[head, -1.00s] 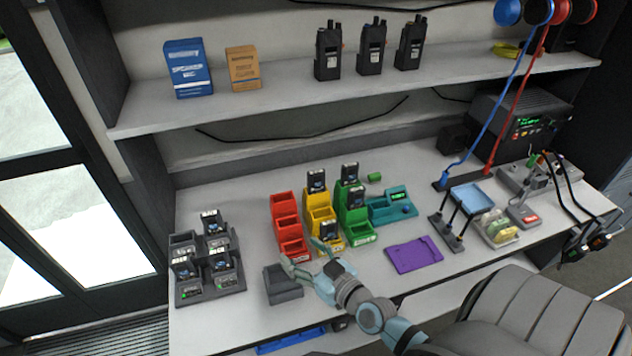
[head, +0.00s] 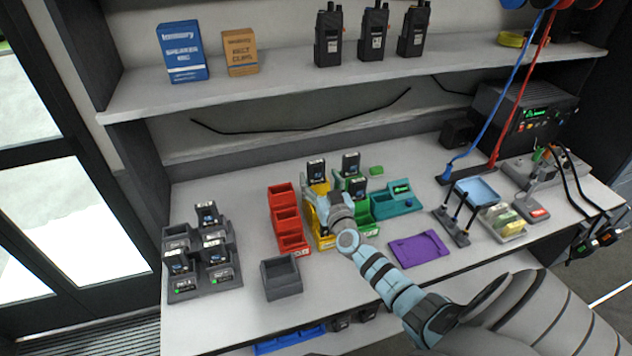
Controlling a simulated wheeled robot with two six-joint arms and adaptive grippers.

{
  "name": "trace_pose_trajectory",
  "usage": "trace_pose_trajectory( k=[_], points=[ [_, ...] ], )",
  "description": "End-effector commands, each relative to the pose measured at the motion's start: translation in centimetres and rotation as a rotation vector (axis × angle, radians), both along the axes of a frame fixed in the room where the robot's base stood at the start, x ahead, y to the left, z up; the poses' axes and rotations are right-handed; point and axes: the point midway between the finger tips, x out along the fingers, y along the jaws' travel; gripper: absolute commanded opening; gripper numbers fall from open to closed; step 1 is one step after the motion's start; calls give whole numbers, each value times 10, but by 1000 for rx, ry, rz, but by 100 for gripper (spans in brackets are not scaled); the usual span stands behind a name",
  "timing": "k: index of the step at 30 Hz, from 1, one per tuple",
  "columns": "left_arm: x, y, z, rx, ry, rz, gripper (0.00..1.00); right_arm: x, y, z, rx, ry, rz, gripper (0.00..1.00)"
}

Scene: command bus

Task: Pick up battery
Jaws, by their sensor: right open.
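Black batteries with pale labels stand in several places. One battery (head: 317,169) rises from the back of the yellow bin (head: 325,242). Other batteries (head: 351,163) (head: 357,187) stand in the green bin (head: 373,229). More batteries (head: 207,213) (head: 179,262) (head: 218,257) sit in the dark charger (head: 204,291) at the left. My right gripper (head: 318,208) is open over the yellow bin, in front of its back battery. The gripper and wrist hide the middle of that bin and part of the green one. I cannot tell whether a battery is between the fingers. My left gripper is out of view.
A red bin (head: 286,217) stands left of the yellow one. An empty grey box (head: 281,277) is in front. The upper shelf (head: 270,88) holds radios and boxes.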

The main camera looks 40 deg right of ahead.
Motion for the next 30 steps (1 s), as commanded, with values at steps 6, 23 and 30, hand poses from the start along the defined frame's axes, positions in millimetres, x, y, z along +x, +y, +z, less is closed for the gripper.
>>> trace_pose_trajectory(
  k=[6,23,30],
  points=[
    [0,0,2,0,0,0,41,0,0,2,0,0,1,58],
    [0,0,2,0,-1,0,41,0,0,2,0,0,1,0],
    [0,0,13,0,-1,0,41,0,1,12,0,0,2,0]
  ],
)
